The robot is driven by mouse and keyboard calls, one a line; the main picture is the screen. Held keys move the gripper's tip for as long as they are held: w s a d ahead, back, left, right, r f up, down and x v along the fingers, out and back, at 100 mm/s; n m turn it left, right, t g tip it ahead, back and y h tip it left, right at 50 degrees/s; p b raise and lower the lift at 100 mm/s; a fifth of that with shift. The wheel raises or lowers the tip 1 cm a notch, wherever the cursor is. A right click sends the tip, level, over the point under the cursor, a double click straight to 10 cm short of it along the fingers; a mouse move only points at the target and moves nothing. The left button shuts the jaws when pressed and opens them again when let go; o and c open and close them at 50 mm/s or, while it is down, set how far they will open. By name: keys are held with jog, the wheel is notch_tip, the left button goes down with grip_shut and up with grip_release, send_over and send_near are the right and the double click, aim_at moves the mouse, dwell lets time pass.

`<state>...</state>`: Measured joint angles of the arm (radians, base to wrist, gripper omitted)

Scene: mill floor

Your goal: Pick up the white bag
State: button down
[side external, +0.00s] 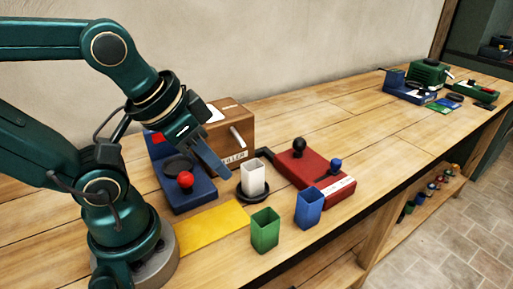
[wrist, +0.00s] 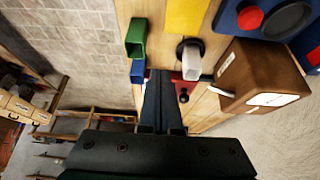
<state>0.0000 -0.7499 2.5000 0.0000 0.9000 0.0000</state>
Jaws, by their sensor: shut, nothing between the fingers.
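The white bag (side external: 254,178) is a small, open-topped, upright container. It stands on a round black base on the bench, and it also shows in the wrist view (wrist: 193,56). My gripper (side external: 226,176) is shut and empty, with its fingers pointing down. In the side external view it appears just left of the white bag, apart from it. In the wrist view my fingers (wrist: 158,76) show as a dark closed pair, left of and below the white bag.
A green bag (side external: 265,230) and a blue bag (side external: 309,208) stand in front. A red device (side external: 312,180) with knobs lies right of the white bag. A brown box (side external: 232,130) and a blue device (side external: 185,192) stand behind and left. A yellow mat (side external: 212,228) lies flat.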

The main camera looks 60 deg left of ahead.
jog(key=c, duration=1.5)
grip_release()
jog(key=shift+c, duration=0.2)
jog(key=o, duration=0.9)
jog(key=g, duration=0.5)
send_over(253, 165)
jog(key=f, duration=0.4)
jog(key=shift+w+d+f, duration=0.1)
jog(key=shift+w+f, duration=0.1)
jog(key=shift+f, duration=0.2)
jog(key=shift+s+a+f+g, duration=0.2)
jog(key=shift+f+g, duration=0.1)
jog(key=shift+f, duration=2.7)
